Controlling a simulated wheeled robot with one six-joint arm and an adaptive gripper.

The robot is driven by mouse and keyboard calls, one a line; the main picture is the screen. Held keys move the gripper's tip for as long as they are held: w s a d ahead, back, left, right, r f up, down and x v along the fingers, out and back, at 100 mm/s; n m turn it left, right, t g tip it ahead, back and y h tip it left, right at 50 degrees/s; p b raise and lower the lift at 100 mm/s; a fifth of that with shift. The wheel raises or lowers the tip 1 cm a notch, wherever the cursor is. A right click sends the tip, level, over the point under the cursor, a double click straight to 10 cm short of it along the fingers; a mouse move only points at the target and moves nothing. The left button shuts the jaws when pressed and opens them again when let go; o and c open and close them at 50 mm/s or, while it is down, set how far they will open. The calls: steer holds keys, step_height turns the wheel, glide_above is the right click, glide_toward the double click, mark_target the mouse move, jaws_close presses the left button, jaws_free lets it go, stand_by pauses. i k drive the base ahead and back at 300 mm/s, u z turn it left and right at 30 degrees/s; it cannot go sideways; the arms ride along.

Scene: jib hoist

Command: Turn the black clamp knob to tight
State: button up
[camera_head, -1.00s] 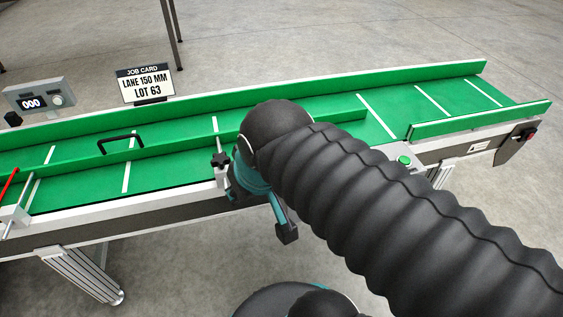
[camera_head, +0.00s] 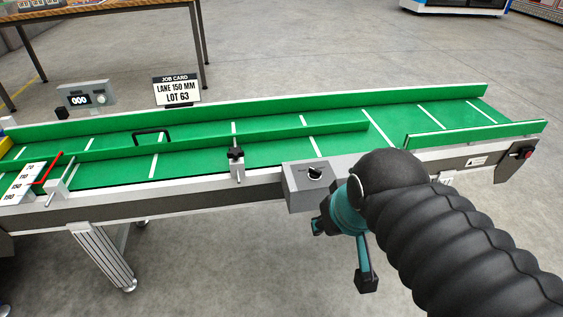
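The black clamp knob (camera_head: 235,152) sits on top of a small pale clamp block (camera_head: 237,170) at the conveyor's near edge, left of centre. The green guide rail (camera_head: 200,143) with a black handle (camera_head: 152,131) runs behind it along the green belt. A red pointer (camera_head: 47,168) lies over a white number scale (camera_head: 22,184) at the far left. My gripper (camera_head: 341,252) is right of the knob and nearer the camera, in front of the conveyor's edge. Its fingers look spread and empty, pointing down. My black-sleeved arm hides part of the conveyor's near side.
A grey box (camera_head: 308,198) with a black dial on top is fixed to the near edge, between the knob and my gripper. A job card (camera_head: 177,91) reads "LANE 150 MM, LOT 63". A display (camera_head: 86,97) reads 000. Floor in front is clear.

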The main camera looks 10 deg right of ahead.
mark_target(235, 153)
steer(key=k, duration=0.3)
steer(key=z, duration=0.25)
steer(key=i, duration=0.6)
steer(key=u, duration=0.95)
steer(key=i, duration=0.35)
steer(key=u, duration=0.4)
